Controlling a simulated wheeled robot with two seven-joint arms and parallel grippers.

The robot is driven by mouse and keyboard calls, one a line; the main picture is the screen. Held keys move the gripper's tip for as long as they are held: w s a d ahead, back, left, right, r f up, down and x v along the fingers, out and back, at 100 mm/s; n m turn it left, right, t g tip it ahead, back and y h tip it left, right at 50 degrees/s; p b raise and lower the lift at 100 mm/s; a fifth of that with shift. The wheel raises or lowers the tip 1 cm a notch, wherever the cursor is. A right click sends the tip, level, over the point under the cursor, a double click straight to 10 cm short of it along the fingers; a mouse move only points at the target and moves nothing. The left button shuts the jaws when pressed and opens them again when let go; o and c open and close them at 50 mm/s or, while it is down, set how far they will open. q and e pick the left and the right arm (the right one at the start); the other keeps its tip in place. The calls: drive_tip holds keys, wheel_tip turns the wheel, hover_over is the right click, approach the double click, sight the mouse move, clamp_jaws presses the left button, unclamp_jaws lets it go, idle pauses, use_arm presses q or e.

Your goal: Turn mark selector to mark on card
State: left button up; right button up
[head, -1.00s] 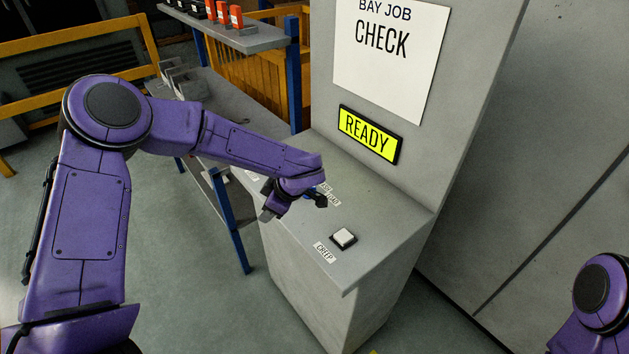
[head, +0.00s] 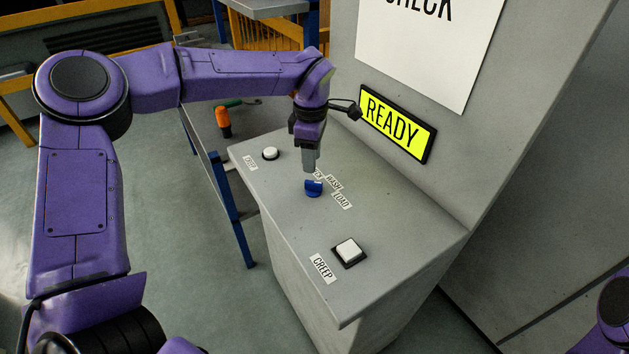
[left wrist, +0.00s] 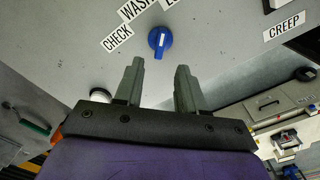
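The mark selector is a blue knob (head: 314,187) on the grey console top; it also shows in the left wrist view (left wrist: 160,41) with a short white line on it. Around it are labels CHECK (left wrist: 117,37), WASH (left wrist: 136,9) and a partly cut-off LOAD. I cannot tell surely which label the line points to. The card (head: 425,45) above shows CHECK, its top cut off. My left gripper (head: 309,168) points down just above the knob; in the left wrist view its fingers (left wrist: 158,82) are apart with nothing between them. My right gripper is out of view.
A white button (head: 348,250) by the CREEP label (head: 322,268) sits near the console's front corner. Another white button (head: 270,153) is at the far left. A lit READY sign (head: 395,124) is on the upright panel. An orange-handled tool (head: 223,121) lies on the bench behind.

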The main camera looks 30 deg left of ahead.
sight(314, 182)
use_arm(q)
drive_tip(key=f, duration=0.4)
drive_tip(key=f+p, duration=0.1)
drive_tip(key=f, duration=0.3)
drive_tip(key=shift+w+d, duration=0.1)
drive_tip(key=shift+d, duration=0.1)
clamp_jaws()
